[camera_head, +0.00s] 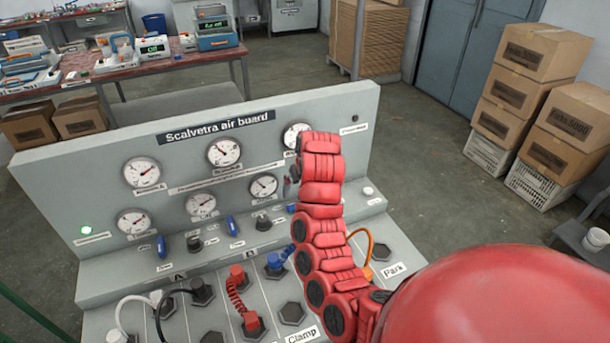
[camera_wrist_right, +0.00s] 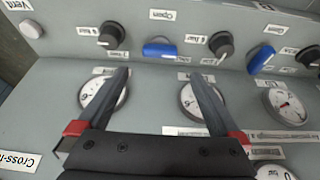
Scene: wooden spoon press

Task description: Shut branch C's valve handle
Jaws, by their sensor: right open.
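Branch C's blue valve handle (camera_wrist_right: 160,50) sits in the right wrist view between two black knobs, its long side running left to right in the picture, near a label reading "Open". In the head view only a bit of this handle (camera_head: 291,208) shows beside my red right arm, which hides most of branch C. My right gripper (camera_wrist_right: 157,73) is open and empty. Its two fingertips point toward the handle, just short of it in the picture, over the gauge face; the exact gap is hard to tell. My left gripper is not in view.
Black knobs (camera_wrist_right: 112,35) and (camera_wrist_right: 221,44) flank the handle. Branch B's blue handle (camera_wrist_right: 260,58) and a white vent button (camera_wrist_right: 31,28) are nearby. Gauges (camera_wrist_right: 201,98) line the panel. Hoses, including an orange one (camera_head: 371,246), lie on the lower deck.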

